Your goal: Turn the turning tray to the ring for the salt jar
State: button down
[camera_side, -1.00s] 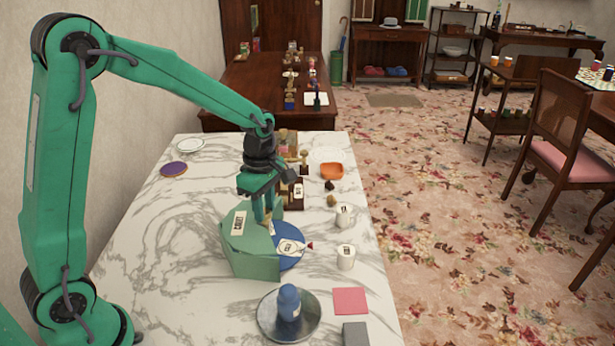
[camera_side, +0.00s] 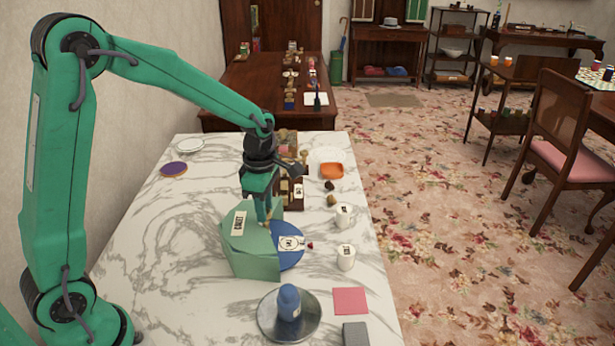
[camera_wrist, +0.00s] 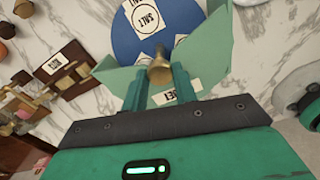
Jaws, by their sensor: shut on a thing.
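The turning tray is a blue disc (camera_side: 289,260) partly covered by a green housing (camera_side: 250,262) on the marble table. In the wrist view the blue disc (camera_wrist: 125,40) carries a white card (camera_wrist: 147,17) reading SALT, with a ring mark. That card also shows in the side view (camera_side: 291,243) at the open right side, near a small red mark (camera_side: 310,245). My gripper (camera_wrist: 159,75) is shut on a brass knob (camera_wrist: 160,64) at the housing.
A blue shaker (camera_side: 289,302) stands on a round metal plate (camera_side: 265,318) in front. A pink square (camera_side: 350,300) and a grey block (camera_side: 355,333) lie to its right. A dark labelled rack (camera_wrist: 62,72) and an orange dish (camera_side: 332,171) are behind. The table's left is mostly clear.

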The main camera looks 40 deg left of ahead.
jog(key=shift+r, duration=0.1)
jog(key=c, duration=1.1)
grip_release()
jog(key=shift+r, duration=3.85)
jog(key=s+d+r+m+t, duration=0.1)
jog(key=s+r+m+t, duration=0.1)
jog(key=s+m, duration=0.7)
jog(key=s+d+r+m+t, duration=0.1)
jog(key=s+r+m+t, duration=0.2)
jog(key=s+m, duration=0.6)
jog(key=shift+s+r+m+t, duration=0.3)
jog(key=shift+r+m, duration=0.4)
jog(key=shift+m, duration=2.4)
